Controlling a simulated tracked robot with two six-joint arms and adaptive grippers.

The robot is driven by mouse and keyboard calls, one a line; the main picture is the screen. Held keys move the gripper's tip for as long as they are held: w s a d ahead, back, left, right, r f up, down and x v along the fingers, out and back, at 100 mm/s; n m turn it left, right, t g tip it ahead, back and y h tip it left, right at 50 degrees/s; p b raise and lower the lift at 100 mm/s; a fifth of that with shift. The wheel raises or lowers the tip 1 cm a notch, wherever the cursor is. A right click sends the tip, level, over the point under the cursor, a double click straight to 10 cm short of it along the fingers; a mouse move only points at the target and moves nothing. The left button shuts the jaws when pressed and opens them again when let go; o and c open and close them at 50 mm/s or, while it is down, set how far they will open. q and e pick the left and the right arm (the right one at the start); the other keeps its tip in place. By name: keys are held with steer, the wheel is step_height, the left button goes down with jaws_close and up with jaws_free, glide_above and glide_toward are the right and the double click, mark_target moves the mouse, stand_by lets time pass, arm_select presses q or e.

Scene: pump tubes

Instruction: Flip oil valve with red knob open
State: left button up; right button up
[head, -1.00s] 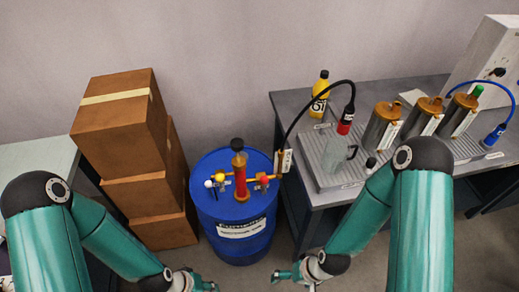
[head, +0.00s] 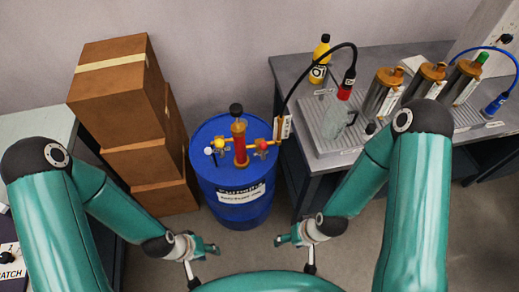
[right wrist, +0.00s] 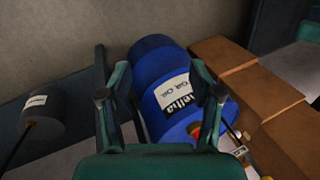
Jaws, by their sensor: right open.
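The oil valve with the red knob (head: 262,144) sits on the right side of the brass pump head. The pump, with a red column (head: 240,150) and black top, stands upright on the blue oil barrel (head: 231,196). My right gripper (head: 282,241) is open and empty, in front of and below the barrel top, apart from the valve. The right wrist view shows the labelled barrel (right wrist: 150,65) beyond its spread fingers; a small red part (right wrist: 195,130) is partly hidden by a finger. My left gripper (head: 212,247) is in front of the barrel, touching nothing visible; its jaws are unclear.
A white knob (head: 208,150) and a yellow knob (head: 219,143) are on the pump's left side. Stacked cardboard boxes (head: 112,88) stand left of the barrel. A grey table (head: 300,68) with bottles, a jug and metal cylinders stands right. A black hose arches from table to pump.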

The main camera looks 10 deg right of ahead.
steer(key=w+d+n+t, duration=0.1)
steer(key=w, duration=0.1)
steer(key=w+d+n+t+h, duration=0.1)
steer(key=w+n, duration=0.1)
steer(key=w+d+n+t, duration=0.1)
steer(key=w+n, duration=0.1)
steer(key=shift+w+r+h, duration=0.15)
steer(key=shift+r+h, duration=0.15)
jaws_close()
steer(key=w+d+r+n+t+h+b, duration=0.2)
steer(key=w+n+t+h+b, duration=0.15)
steer(key=w+n+b, duration=0.2)
steer(key=w+d+r+n+t+h+b, duration=0.2)
steer(key=w+n+t+b, duration=0.3)
steer(key=w, duration=0.2)
steer(key=s+a+n+t+y+b, duration=0.2)
steer(key=a+n+t+b, duration=0.4)
steer(key=a+b, duration=1.1)
steer(key=shift+r+y, duration=0.3)
steer(key=shift+y, duration=0.55)
steer(key=shift+w, duration=0.1)
